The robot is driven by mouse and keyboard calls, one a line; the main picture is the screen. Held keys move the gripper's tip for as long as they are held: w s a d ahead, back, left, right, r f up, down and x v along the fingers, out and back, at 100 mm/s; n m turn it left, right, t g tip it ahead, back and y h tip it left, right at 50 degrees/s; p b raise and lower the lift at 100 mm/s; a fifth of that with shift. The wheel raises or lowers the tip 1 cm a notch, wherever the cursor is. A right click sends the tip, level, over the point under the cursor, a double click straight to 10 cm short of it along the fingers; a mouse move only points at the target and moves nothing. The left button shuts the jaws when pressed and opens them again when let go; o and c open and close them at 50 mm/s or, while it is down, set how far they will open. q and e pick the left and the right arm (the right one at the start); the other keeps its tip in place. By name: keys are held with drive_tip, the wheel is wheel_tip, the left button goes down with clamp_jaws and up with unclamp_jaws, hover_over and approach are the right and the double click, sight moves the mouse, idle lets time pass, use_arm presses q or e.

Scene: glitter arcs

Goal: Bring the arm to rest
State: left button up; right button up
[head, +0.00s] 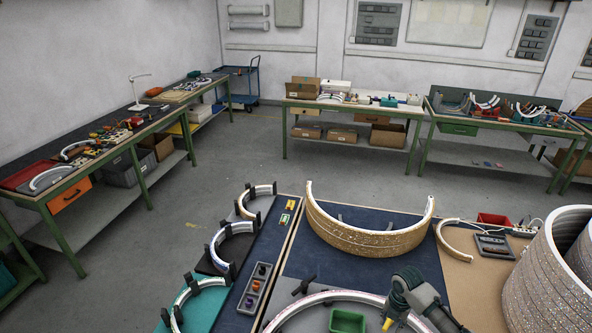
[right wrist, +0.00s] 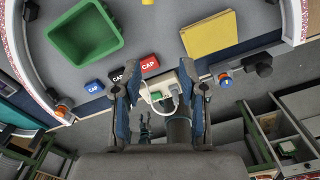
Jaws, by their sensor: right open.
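My right gripper (head: 392,308) comes in at the lower right of the head view, above the front of the workbench and beside a large white-edged arc. In the right wrist view the right gripper (right wrist: 160,78) has its two fingers spread wide apart, with nothing held between them. A beige box with cables (right wrist: 163,92) shows beyond the gap, apart from the fingers. My left gripper is not in view.
A green bin (head: 347,321) lies inside the front arc (head: 300,309). A gold glitter arc (head: 367,236) stands behind it. Tall glitter rings (head: 550,275) stand at the right. Red (right wrist: 149,64), black and blue CAP blocks and a yellow pad (right wrist: 218,34) show in the wrist view.

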drive_tip(key=s+a+f+m+t+y, duration=0.1)
drive_tip(key=s+a+f+m, duration=0.4)
drive_tip(key=s+a, duration=0.3)
drive_tip(key=s+a+f+m+t+y, duration=0.1)
drive_tip(key=s+a+f+m, duration=0.4)
drive_tip(key=s+a, duration=0.25)
drive_tip(key=s+d+r+m+t+h, duration=0.1)
drive_tip(key=s+d+m, duration=0.3)
drive_tip(key=s+m, duration=0.4)
drive_tip(key=s+d+r+m+h, duration=0.1)
drive_tip(key=s+d+m, duration=0.3)
drive_tip(key=s+m, duration=0.45)
wheel_tip(320, 180, down, 30)
drive_tip(key=s+f+g+b, duration=0.1)
drive_tip(key=s+b, duration=0.1)
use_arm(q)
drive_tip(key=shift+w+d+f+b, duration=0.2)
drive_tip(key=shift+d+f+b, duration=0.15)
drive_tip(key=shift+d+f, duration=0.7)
use_arm(e)
drive_tip(key=s+d+f+g, duration=0.1)
drive_tip(key=s+d+f, duration=0.2)
drive_tip(key=s+f, duration=1.1)
drive_tip(key=s, duration=0.3)
drive_tip(key=shift+f, duration=0.15)
